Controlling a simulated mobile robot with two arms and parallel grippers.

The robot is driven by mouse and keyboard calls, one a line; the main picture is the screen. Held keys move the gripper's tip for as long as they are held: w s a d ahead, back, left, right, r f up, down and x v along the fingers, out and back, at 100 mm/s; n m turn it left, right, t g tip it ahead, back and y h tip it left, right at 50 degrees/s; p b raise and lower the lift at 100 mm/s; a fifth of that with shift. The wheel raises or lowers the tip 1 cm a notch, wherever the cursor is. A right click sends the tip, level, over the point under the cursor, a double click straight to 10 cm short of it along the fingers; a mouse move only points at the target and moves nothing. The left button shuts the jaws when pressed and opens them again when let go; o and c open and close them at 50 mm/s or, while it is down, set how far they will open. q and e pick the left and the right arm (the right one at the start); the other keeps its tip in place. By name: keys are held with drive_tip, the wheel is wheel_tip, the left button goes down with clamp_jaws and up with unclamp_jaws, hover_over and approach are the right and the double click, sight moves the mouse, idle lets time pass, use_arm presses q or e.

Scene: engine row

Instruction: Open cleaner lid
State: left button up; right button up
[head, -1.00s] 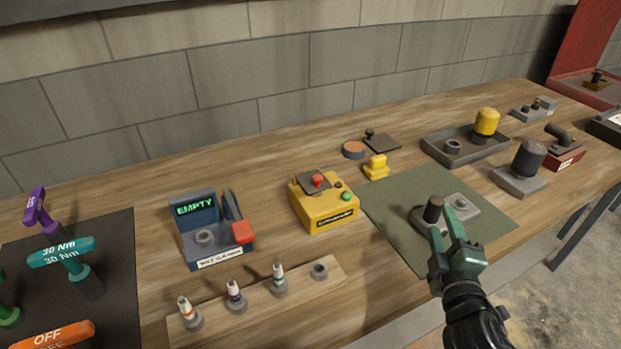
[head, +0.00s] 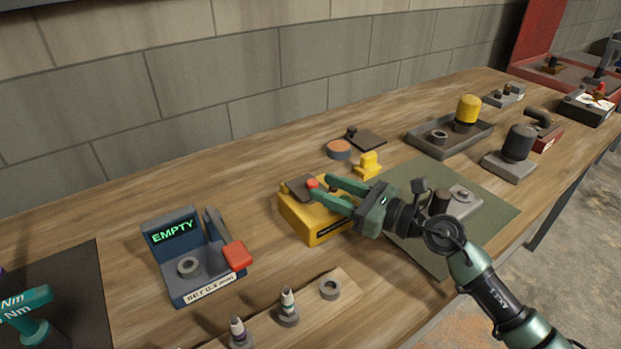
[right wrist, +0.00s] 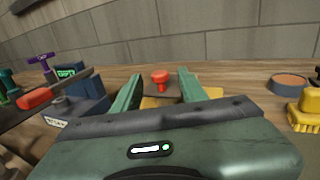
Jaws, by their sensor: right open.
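The cleaner is a yellow box (head: 312,226) on the bench, with a dark lid (head: 299,187) on its top and a red knob (head: 313,183) on the lid. The lid looks shut. My right gripper (head: 322,188) is open over the box, with its fingers pointing left at the knob. In the right wrist view the red knob (right wrist: 160,78) stands between the two open fingers, a little beyond them or level with their tips; I cannot tell whether they touch it. The gripper hides the right part of the box. My left gripper is not in view.
A yellow brush (head: 367,165) and an orange-topped disc (head: 339,149) lie behind the box. A green mat (head: 480,225) lies right, under my arm.

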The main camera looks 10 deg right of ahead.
sight(317, 184)
drive_tip(key=shift+p+x, duration=0.35)
drive_tip(key=shift+x, duration=1.75)
clamp_jaws()
